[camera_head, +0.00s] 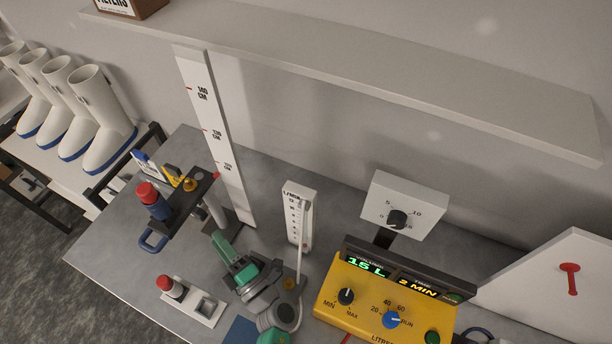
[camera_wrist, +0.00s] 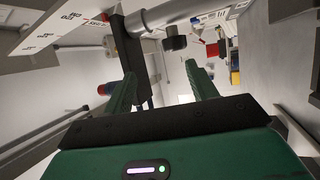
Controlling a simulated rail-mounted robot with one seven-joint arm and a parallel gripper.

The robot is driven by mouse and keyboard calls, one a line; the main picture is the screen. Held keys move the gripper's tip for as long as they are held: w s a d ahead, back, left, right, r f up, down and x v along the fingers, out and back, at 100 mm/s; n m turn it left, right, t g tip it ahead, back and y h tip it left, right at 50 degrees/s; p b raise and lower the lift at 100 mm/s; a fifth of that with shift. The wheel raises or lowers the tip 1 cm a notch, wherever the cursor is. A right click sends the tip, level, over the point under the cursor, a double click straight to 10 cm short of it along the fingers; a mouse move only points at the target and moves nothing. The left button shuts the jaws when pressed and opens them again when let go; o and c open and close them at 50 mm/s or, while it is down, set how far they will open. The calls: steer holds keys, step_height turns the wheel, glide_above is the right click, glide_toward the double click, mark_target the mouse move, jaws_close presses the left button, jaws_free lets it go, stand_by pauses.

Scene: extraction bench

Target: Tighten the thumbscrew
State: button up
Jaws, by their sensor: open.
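A black knob (camera_wrist: 175,43) stands by a grey cylindrical bar (camera_wrist: 168,14) in the wrist view; I cannot tell for certain whether it is the thumbscrew. A black carriage plate (camera_head: 186,197) sits beside the upright height scale (camera_head: 212,130) in the head view. My gripper (camera_head: 234,257) is open and empty, below and right of the plate in the picture. In the wrist view, the green fingers (camera_wrist: 160,72) are apart, with the black knob beyond their tips.
A flowmeter (camera_head: 299,216) stands right of my gripper. A yellow control box (camera_head: 385,306) and a white dial panel (camera_head: 404,206) are further right. A white holder with a red-topped part (camera_head: 196,302) lies at the bench's front. A shelf (camera_head: 350,63) runs above; white boots (camera_head: 82,118) stand left.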

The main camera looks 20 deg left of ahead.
mark_target(199, 216)
steer(key=w+a+b, duration=0.1)
steer(key=a, duration=0.2)
steer(key=w+a+b, duration=0.1)
steer(key=a+b, duration=0.1)
steer(key=a, duration=0.1)
steer(key=w+a+b, duration=0.2)
steer(key=a, duration=0.1)
steer(key=shift+a+f, duration=0.15)
steer(key=r+p, duration=0.2)
steer(key=shift+w+a+p, duration=0.15)
steer(key=shift+a+p, duration=0.2)
steer(key=shift+p, duration=0.05)
steer(key=g+h+p, duration=0.1)
steer(key=p, duration=0.3)
steer(key=shift+d+n, duration=0.15)
steer(key=shift+n, duration=0.25)
steer(key=n+g+h+p, duration=0.1)
steer(key=h+p, duration=0.1)
steer(key=p, duration=0.6)
steer(key=shift+h, duration=0.4)
steer(key=f+v, duration=0.1)
steer(key=v, duration=0.7)
steer(key=w+d+r+m+t+h, duration=0.7)
steer(key=w+d+r+m+t, duration=0.6)
steer(key=m, duration=0.9)
steer(key=w+d+r, duration=0.2)
steer(key=d+r, duration=0.1)
steer(key=r, duration=0.1)
steer(key=shift+r+t, duration=0.2)
steer(key=shift+t, duration=0.1)
